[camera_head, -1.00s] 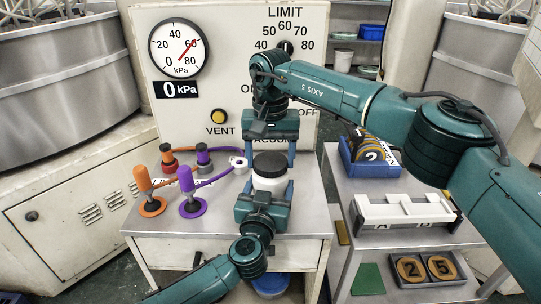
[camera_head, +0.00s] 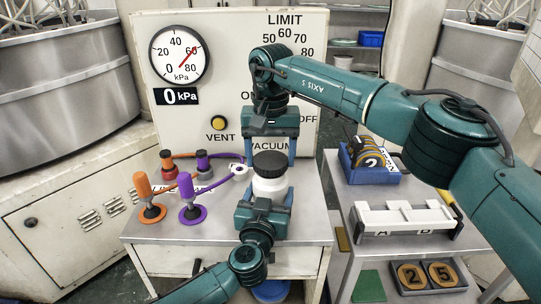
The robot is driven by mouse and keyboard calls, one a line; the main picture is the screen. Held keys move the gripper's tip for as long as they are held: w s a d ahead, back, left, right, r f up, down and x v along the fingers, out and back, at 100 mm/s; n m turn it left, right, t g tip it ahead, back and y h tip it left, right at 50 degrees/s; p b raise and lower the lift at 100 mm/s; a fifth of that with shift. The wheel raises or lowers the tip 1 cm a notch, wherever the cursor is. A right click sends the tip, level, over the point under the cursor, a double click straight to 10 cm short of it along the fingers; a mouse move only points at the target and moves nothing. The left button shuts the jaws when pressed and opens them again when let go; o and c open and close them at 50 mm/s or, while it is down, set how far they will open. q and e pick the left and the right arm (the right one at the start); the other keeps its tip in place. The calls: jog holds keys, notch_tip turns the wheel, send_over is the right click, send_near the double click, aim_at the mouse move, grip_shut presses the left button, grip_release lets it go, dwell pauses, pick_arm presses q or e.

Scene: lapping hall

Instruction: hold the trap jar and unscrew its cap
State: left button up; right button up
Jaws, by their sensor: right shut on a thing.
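The trap jar (camera_head: 270,186) is white with a black cap (camera_head: 270,162) and stands upright over the bench top. My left gripper (camera_head: 268,196) comes in from the front, with one finger on each side of the jar body, and looks closed on it. My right gripper (camera_head: 271,158) points down from above. Its blue fingers flank the cap and are shut on it. The cap sits on the jar neck, and I cannot tell how tightly it is threaded. The jar's lower part is partly hidden by my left gripper.
The vacuum panel (camera_head: 230,80) stands just behind. Orange (camera_head: 143,190) and purple (camera_head: 186,190) handled valves and hoses crowd the bench's left side. A side table holds a blue bin (camera_head: 385,178), a white rack (camera_head: 402,219) and a numbered tray (camera_head: 428,289).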

aim_at(270, 159)
jog(key=shift+r, duration=0.1)
jog(key=shift+r, duration=1.95)
pick_arm(q)
jog(key=o, duration=2)
jog(key=shift+c, duration=0.2)
jog(key=shift+s, duration=0.15)
